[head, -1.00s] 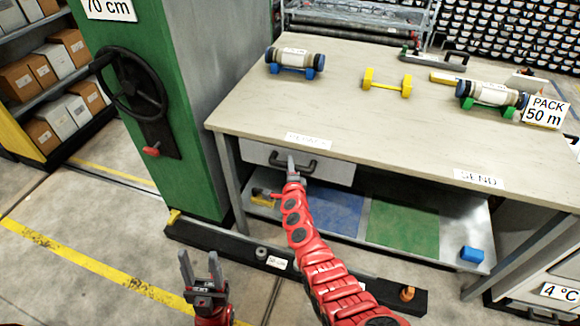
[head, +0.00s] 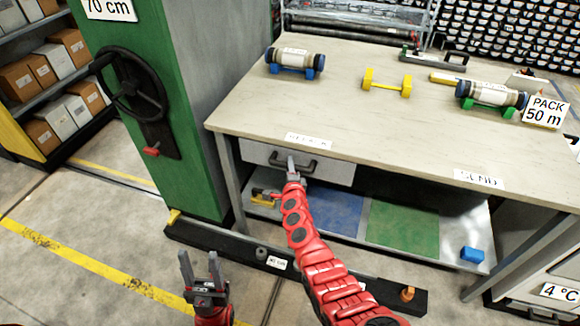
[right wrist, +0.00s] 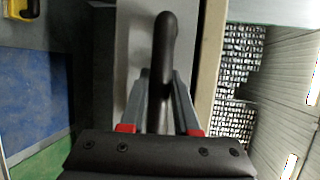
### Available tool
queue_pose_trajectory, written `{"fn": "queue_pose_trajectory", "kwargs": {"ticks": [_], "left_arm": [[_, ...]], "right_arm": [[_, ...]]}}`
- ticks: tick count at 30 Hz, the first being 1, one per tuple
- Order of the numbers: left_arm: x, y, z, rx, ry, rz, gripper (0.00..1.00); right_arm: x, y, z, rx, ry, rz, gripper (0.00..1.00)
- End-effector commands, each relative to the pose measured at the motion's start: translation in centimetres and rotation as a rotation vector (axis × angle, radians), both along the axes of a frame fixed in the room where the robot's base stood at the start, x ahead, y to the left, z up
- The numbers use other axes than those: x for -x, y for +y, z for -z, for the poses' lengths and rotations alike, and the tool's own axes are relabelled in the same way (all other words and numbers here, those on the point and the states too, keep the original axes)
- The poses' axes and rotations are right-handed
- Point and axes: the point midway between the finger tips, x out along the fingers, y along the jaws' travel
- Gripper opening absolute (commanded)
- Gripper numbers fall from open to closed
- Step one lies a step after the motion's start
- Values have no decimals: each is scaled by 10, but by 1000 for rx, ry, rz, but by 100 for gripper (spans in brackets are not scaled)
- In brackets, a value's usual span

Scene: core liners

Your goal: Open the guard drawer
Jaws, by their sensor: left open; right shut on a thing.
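The guard drawer (head: 334,172) is a light grey front under the left end of the workbench, and it looks shut. Its dark bar handle (head: 308,170) also shows in the right wrist view (right wrist: 165,45), between the two fingers. My right gripper (head: 292,164) is shut on the handle; in the right wrist view (right wrist: 160,90) its fingers lie on both sides of the bar. My left gripper (head: 201,268) is open and empty, low over the floor at the front, well apart from the drawer.
The workbench (head: 350,120) carries two capped cylinders, one on a blue stand (head: 294,72) and one on a green stand (head: 490,108), and a yellow stand (head: 387,84). A green cabinet with a black handwheel (head: 130,84) stands left. A black floor beam (head: 230,245) lies in front.

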Motion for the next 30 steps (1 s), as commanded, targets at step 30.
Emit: {"fn": "queue_pose_trajectory", "kwargs": {"ticks": [30], "left_arm": [[0, 0, -54, 0, 0, 0, 50]], "right_arm": [[105, 32, -2, -2, 5, 2, 0]]}}
